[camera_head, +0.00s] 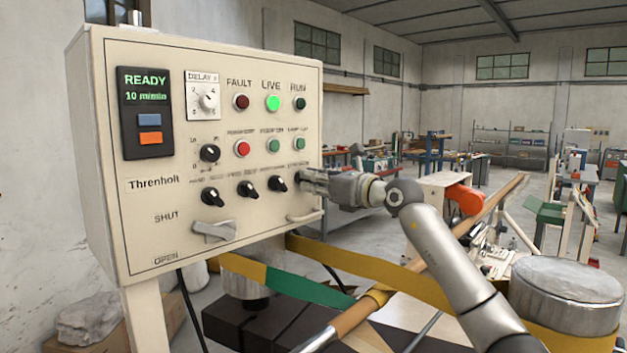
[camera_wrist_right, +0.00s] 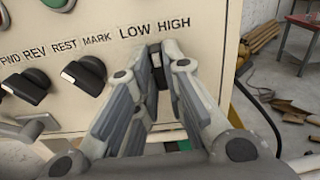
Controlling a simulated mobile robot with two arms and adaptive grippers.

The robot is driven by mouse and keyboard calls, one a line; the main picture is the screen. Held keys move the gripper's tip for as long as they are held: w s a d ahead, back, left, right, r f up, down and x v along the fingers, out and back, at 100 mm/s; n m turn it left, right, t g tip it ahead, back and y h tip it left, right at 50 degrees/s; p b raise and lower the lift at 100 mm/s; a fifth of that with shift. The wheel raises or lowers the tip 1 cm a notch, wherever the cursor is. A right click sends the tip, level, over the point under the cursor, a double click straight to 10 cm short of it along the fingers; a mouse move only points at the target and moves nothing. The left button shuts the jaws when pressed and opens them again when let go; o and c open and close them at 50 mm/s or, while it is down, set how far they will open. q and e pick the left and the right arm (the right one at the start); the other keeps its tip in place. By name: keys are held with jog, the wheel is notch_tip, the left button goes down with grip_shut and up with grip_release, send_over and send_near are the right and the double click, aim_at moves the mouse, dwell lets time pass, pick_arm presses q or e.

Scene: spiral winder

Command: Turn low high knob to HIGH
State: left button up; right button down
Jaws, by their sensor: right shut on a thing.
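The cream control panel (camera_head: 230,110) fills the left of the head view. The black low high knob (camera_wrist_right: 157,66) is under the LOW HIGH label (camera_wrist_right: 155,27) in the right wrist view. My right gripper (camera_wrist_right: 154,72) is shut on this knob, with one finger on each side. The fingers hide most of the knob, so I cannot tell which word it points to. In the head view my right gripper (camera_head: 312,183) reaches the panel's right edge from the right. My left gripper is not in view.
Another black knob, under REST MARK (camera_wrist_right: 83,75), is just left of my fingers. A grey lever (camera_head: 214,231) and a pale handle (camera_head: 304,216) stick out lower on the panel. A yellow and green belt (camera_head: 300,284) runs below my right arm.

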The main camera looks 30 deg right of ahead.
jog(key=shift+r+m+p, duration=0.2)
jog(key=shift+m+p, duration=0.4)
jog(key=shift+m, duration=3.1)
jog(key=c, duration=1.5)
grip_release()
jog(key=shift+f, duration=0.1)
jog(key=shift+s+d, duration=0.1)
jog(key=shift+v, duration=5.9)
